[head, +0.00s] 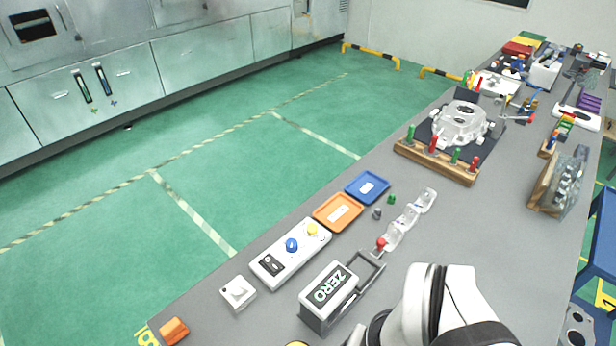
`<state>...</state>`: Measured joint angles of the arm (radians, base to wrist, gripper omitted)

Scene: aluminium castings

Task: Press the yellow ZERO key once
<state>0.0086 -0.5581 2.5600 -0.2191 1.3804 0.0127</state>
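A pale control box (290,254) lies on the grey bench, left of the middle. It carries a round yellow key (312,230) at its far right end, a round blue key (291,245) beside it, and a small dark display (271,265) at its near left end. I cannot read a label on the yellow key. Only my white arm links show at the bottom right; my gripper is not visible.
An open grey frame (370,268) adjoins the ZERO block. A white switch box (238,293) stands left of the control box. Orange (324,224) and blue trays (357,195) lie beyond it. Clear parts in a row (405,226) lie to the right. An orange piece (173,331) lies near left.

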